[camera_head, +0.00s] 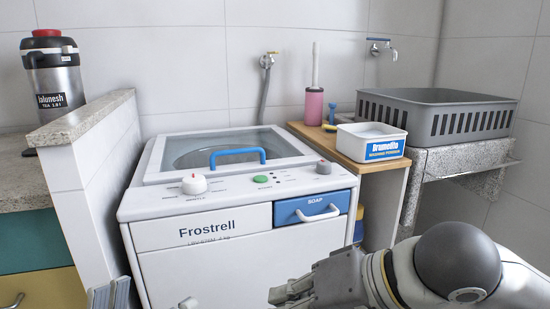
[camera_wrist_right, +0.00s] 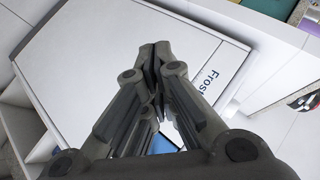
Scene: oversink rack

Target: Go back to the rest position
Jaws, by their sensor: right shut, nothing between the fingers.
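My right gripper (camera_head: 280,294) is at the bottom of the head view, in front of the white Frostrell washing machine (camera_head: 215,268). In the right wrist view the gripper (camera_wrist_right: 155,55) is shut, its fingertips together with nothing between them. The washer's white front (camera_wrist_right: 95,50) with part of its name lettering lies behind the fingers. The fingers look apart from it, but the exact gap cannot be told. My right forearm comes in from the lower right.
The washer has a blue lid handle (camera_head: 237,155) and a blue soap drawer (camera_head: 310,208). A wooden stand (camera_head: 335,143) holds a white powder box (camera_head: 370,142). A grey crate (camera_head: 437,118) sits on the stone sink at right. A tiled low wall (camera_head: 95,165) stands left.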

